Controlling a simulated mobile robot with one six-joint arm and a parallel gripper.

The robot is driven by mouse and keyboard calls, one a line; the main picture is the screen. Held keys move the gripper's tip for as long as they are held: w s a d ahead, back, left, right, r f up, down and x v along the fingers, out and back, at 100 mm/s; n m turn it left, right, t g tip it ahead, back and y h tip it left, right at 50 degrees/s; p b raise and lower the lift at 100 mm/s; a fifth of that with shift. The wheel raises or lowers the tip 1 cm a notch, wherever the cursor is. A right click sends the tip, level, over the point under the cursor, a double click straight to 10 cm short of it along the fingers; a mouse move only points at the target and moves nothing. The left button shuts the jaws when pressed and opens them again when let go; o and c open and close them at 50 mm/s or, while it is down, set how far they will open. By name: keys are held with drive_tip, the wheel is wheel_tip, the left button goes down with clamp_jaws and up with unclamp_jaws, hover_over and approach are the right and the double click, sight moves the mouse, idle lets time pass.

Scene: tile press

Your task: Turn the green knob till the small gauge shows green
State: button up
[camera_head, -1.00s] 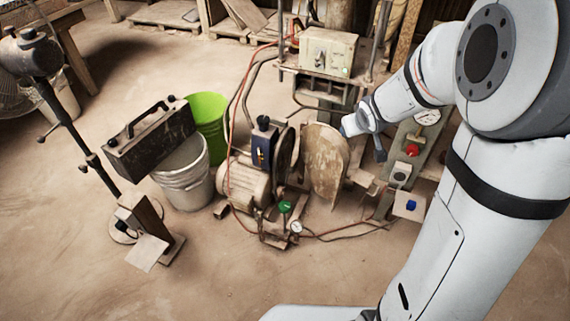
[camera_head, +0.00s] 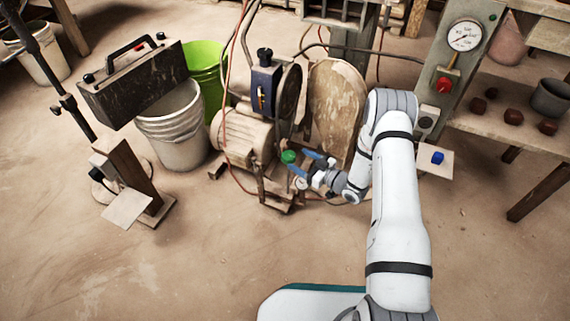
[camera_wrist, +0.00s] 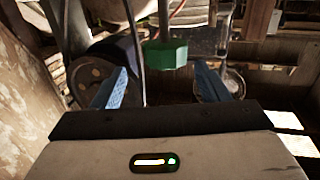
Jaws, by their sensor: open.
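The green knob (camera_head: 289,156) sits on the low pipework in front of the machine. The small gauge (camera_head: 301,184) is just below and right of it, partly behind my gripper; its reading is too small to tell. My gripper (camera_head: 297,161) reaches in from the right with its blue fingers spread, tips close to the knob. In the wrist view the green knob (camera_wrist: 166,54) stands ahead between the two open fingers, with a gap on each side, and I see no contact. My gripper (camera_wrist: 161,70) holds nothing.
A motor (camera_head: 243,135) and a round worn plate (camera_head: 336,105) stand close behind the knob. A red hose runs down beside the motor. A white bucket (camera_head: 175,140) is at left. The front floor is clear.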

sight(284, 155)
drive_tip(key=shift+s+a+f+y, duration=0.25)
drive_tip(key=shift+a+f+y, duration=0.05)
drive_tip(key=shift+f, duration=0.3)
drive_tip(key=b+x, duration=0.3)
drive_tip(key=x, duration=0.4)
drive_tip(key=shift+a, duration=0.15)
drive_tip(key=c, duration=0.9)
drive_tip(key=shift+d, duration=0.25)
drive_tip(key=shift+c, duration=0.4)
drive_tip(key=shift+a, duration=0.2)
drive_tip(key=shift+t, duration=0.3)
